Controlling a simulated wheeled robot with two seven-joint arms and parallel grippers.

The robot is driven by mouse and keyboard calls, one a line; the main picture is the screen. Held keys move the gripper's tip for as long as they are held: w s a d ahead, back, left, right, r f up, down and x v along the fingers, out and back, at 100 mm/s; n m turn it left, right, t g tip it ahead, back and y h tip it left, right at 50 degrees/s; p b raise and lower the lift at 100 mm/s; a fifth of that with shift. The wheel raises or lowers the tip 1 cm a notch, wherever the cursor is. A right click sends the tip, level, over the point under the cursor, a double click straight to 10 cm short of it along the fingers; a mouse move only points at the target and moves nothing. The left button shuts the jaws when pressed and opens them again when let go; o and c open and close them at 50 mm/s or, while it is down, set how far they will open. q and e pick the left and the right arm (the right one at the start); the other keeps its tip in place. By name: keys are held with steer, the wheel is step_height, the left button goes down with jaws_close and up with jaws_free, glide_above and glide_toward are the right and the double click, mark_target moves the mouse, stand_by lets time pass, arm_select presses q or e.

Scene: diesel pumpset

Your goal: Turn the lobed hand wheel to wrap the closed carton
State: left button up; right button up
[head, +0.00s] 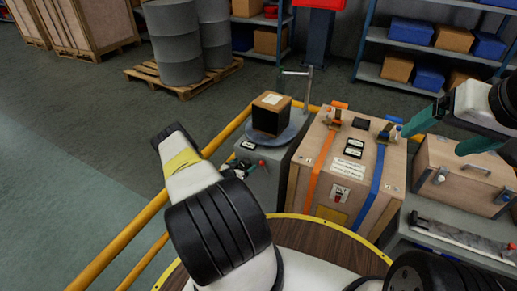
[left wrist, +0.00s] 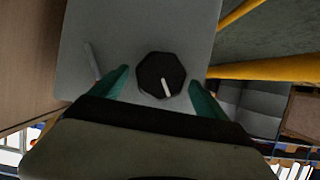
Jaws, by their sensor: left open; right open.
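The closed carton (head: 271,113) has a brown top with a pale label and dark sides. It stands on a round grey turntable (head: 290,135) beside a thin upright mast (head: 308,88). In the left wrist view, the dark lobed hand wheel (left wrist: 152,70) with a pale line on it sits on a grey panel (left wrist: 130,25). My left gripper (left wrist: 159,78) is open, one teal finger on each side of the wheel; contact cannot be told. My left arm largely hides that gripper in the head view. My right gripper (head: 432,141) is open and empty, at the right.
A large wooden crate (head: 312,185) with orange and blue straps stands right of the turntable. A smaller wooden case (head: 462,178) lies further right. A yellow rail (head: 135,232) runs along the left. Grey drums (head: 176,45) stand on a pallet behind. A pale lever (left wrist: 92,60) is left of the wheel.

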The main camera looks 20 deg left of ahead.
arm_select(q)
steer(key=c, duration=1.4)
steer(key=shift+d, duration=0.1)
steer(key=shift+d+m+y, duration=0.2)
steer(key=shift+m+y, duration=0.5)
steer(key=shift+m, duration=0.4)
steer(key=m, duration=0.1)
steer(key=m+y, duration=0.1)
steer(key=shift+d+f+m+t+y, duration=0.15)
steer(key=shift+d+m+t+y, duration=0.05)
steer(key=shift+m+t+y, duration=0.1)
steer(key=m+y, duration=0.1)
steer(key=m+t, duration=0.1)
steer(key=shift+d+f+m+y, duration=0.15)
steer(key=shift+f+m+y, duration=0.05)
steer(key=shift+m+y, duration=0.2)
steer(key=shift+s+m+t+y, duration=0.1)
steer(key=shift+m+t+y, duration=0.2)
steer(key=shift+m, duration=0.5)
